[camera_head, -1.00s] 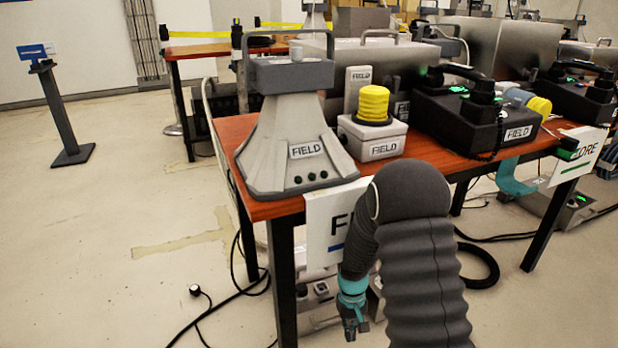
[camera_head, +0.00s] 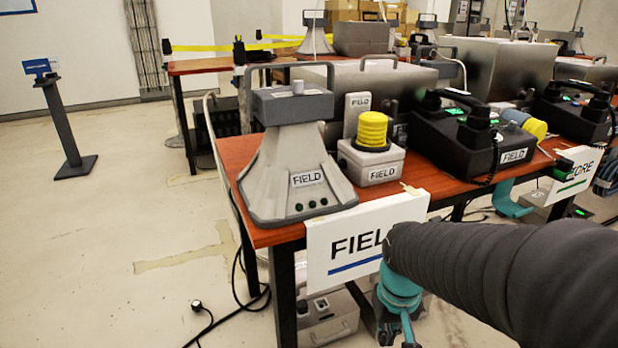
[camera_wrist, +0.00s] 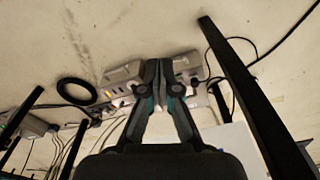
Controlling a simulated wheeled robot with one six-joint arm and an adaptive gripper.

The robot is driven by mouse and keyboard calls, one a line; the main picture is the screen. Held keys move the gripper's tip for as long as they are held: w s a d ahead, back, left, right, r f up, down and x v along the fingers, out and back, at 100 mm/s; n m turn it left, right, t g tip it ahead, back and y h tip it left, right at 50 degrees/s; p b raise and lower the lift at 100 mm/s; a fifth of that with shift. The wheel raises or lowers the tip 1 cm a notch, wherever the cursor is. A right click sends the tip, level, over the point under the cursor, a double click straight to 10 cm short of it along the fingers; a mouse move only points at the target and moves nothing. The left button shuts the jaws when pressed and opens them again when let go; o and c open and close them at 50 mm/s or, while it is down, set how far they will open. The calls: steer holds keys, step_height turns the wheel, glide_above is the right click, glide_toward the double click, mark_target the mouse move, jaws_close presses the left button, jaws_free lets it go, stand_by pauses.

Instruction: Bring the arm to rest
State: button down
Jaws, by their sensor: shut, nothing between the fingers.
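My arm reaches in from the right edge of the head view, in front of the table's near corner. My gripper is at the bottom of that view, below the FIELD sign, and is partly cut off by the frame's edge. In the wrist view my gripper (camera_wrist: 158,66) is shut, its fingertips together with nothing between them. It hangs over the floor area below the table.
The FIELD table (camera_head: 233,150) carries a grey speaker-like unit (camera_head: 290,170), a yellow-topped box (camera_head: 371,150) and a black phone (camera_head: 470,135). The FIELD sign (camera_head: 345,252) hangs at its front. A metal case (camera_head: 328,318) stands below.

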steer(key=s+r+t+p, duration=0.1)
steer(key=s+r+t, duration=0.1)
steer(key=r, duration=0.5)
steer(key=s+d+r+t+p, duration=0.1)
steer(key=s+r+t+p, duration=0.1)
steer(key=s+r, duration=0.3)
steer(key=shift+s+d+r+m+t, duration=0.2)
steer(key=shift+s+r+m+t, duration=0.15)
steer(key=shift+r, duration=0.6)
